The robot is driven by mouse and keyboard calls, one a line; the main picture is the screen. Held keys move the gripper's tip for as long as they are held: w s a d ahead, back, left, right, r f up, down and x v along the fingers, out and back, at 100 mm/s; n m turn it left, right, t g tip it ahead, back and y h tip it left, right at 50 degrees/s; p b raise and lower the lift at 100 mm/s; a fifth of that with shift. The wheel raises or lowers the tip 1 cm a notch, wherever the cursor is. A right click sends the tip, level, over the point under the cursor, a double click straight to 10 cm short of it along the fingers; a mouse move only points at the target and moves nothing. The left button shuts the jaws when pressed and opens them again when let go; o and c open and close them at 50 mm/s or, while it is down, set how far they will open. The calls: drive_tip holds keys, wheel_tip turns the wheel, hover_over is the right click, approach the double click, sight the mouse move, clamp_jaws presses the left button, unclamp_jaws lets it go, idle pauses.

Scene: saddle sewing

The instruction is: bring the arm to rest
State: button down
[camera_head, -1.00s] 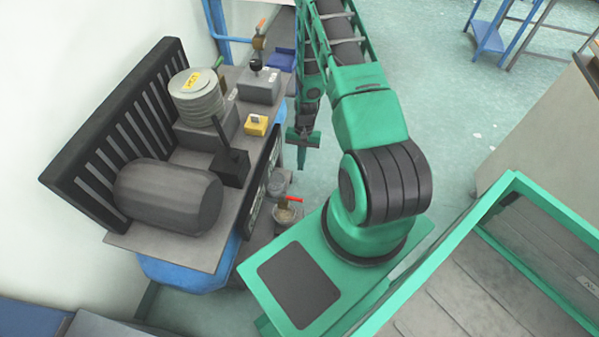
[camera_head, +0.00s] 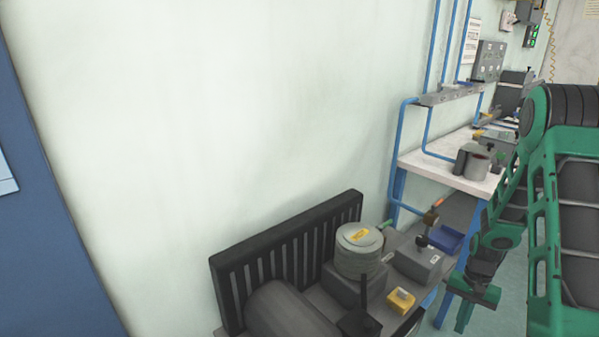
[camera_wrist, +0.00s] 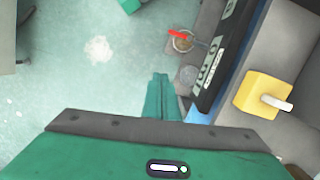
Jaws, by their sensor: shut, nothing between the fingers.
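My gripper (camera_head: 466,312) is at the lower right of the head view, at the end of my green arm, hanging with its fingers down. In the wrist view my gripper (camera_wrist: 160,85) shows its fingers together, with nothing between them. It hangs beside the right edge of the bench (camera_head: 330,305), apart from the things there. A yellow block (camera_head: 401,300) lies on that bench near my gripper; it also shows at the right of the wrist view (camera_wrist: 262,93).
The bench carries a black slatted rack (camera_head: 290,250), a grey roller (camera_head: 285,312), stacked discs (camera_head: 359,248) and a grey box (camera_head: 417,262). Behind stands a white-topped table (camera_head: 440,178) with blue legs. A red-handled item (camera_wrist: 183,40) is low beside the bench. Floor (camera_wrist: 95,100) shows clear below my gripper.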

drive_tip(key=s+r, duration=0.3)
drive_tip(key=r, duration=1)
drive_tip(key=s+a+r+n+t, duration=0.1)
drive_tip(key=s+a+r, duration=0.2)
drive_tip(key=s+r, duration=0.6)
drive_tip(key=s+a+r+n+t, duration=0.1)
drive_tip(key=s+a+r, duration=0.3)
drive_tip(key=s+r, duration=0.4)
drive_tip(key=s, duration=0.4)
drive_tip(key=shift+a+r+h, duration=0.25)
drive_tip(key=shift+r+h, duration=0.05)
drive_tip(key=shift+r, duration=0.1)
drive_tip(key=shift+w+f, duration=0.25)
drive_tip(key=shift+w, duration=0.4)
